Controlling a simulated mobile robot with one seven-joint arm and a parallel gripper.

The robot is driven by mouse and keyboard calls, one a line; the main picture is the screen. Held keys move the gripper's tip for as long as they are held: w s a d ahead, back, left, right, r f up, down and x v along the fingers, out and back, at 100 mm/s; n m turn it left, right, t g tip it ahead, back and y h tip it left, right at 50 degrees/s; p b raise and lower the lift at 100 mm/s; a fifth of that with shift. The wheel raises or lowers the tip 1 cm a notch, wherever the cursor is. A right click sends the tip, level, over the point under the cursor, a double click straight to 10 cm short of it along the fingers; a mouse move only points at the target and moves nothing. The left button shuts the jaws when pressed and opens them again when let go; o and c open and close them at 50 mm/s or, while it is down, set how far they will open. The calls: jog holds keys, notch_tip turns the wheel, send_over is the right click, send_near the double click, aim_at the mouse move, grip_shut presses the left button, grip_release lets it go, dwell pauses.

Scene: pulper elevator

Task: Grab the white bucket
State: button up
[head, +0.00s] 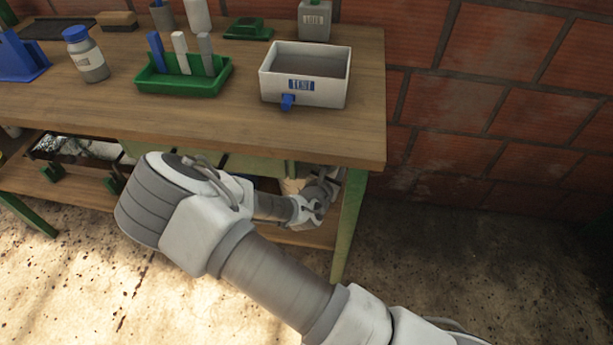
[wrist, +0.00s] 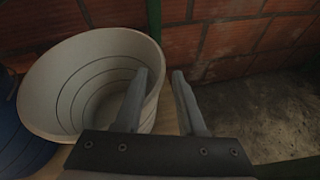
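The white bucket (wrist: 85,60) fills the left of the wrist view, its open mouth towards the camera and ridges on its inner wall. My gripper (wrist: 160,74) is open. Its left finger overlaps the bucket's inside and its right finger is outside, with the right part of the rim between them in the picture. I cannot tell whether either finger touches the wall. In the head view my gripper (head: 328,183) is under the tabletop near the right table leg. The bucket is mostly hidden there behind my arm.
A blue rounded object (wrist: 22,138) stands beside the bucket. The wooden workbench (head: 230,128) is above my gripper, with a green leg (head: 348,222) at its right end. A brick wall (head: 490,90) is behind. Bare floor (wrist: 262,115) lies to the right.

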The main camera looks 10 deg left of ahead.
jog(key=b+x, duration=0.1)
jog(key=x, duration=0.2)
jog(key=shift+w+f+b, duration=0.25)
jog(key=shift+f+b, duration=0.05)
jog(key=shift+b, duration=0.1)
jog(key=shift+w+d+f, duration=0.1)
jog(key=shift+w, duration=0.5)
grip_shut()
dwell(0.6)
